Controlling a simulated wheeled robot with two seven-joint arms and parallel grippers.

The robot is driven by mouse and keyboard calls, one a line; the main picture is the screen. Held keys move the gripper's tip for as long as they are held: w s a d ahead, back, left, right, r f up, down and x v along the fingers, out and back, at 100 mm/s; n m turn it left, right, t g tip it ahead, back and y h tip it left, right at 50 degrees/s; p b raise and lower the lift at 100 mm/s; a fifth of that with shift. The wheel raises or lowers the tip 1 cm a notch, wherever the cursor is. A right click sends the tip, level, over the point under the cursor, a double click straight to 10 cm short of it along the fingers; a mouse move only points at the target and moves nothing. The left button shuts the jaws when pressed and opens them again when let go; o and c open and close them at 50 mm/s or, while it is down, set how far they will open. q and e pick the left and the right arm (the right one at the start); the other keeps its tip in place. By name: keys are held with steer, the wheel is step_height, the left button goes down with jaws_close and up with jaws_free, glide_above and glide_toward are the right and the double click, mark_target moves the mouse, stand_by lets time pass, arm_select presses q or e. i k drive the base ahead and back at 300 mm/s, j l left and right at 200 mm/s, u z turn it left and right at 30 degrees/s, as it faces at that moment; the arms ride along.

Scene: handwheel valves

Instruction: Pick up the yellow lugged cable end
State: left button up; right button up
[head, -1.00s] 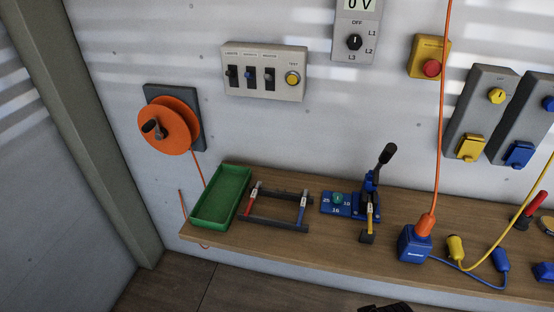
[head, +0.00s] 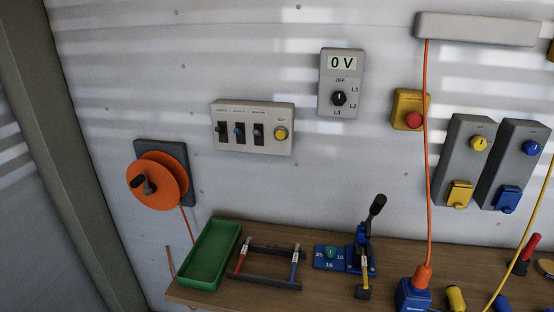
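The yellow cable end (head: 366,272) is at the blue crimping tool (head: 361,250) on the wooden shelf, with a pale upper part and a dark block (head: 362,293) at its foot. Whether it sits in the tool or just in front of it is too small to tell. A red cable end (head: 240,259) and a blue cable end (head: 294,264) lie across a dark rack (head: 268,280) to its left. Neither of my grippers shows in the head view.
A green tray (head: 207,262) stands left of the rack. A blue plug box (head: 413,295) with an orange cord (head: 427,150) hanging to it stands right of the tool. A yellow connector (head: 456,298) is further right. The crimping tool's black lever (head: 377,206) stands up behind the cable end.

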mark_target(364, 261)
steer(key=i+l+z, duration=0.45)
steer(key=i+l, duration=0.2)
steer(key=j+z, duration=0.15)
steer(key=j, duration=0.3)
steer(key=k+j+z, duration=0.2)
steer(key=j, duration=0.25)
steer(key=j+z, duration=0.15)
steer(key=j, duration=0.3)
steer(key=k+j+z, duration=0.15)
steer(key=j, duration=0.25)
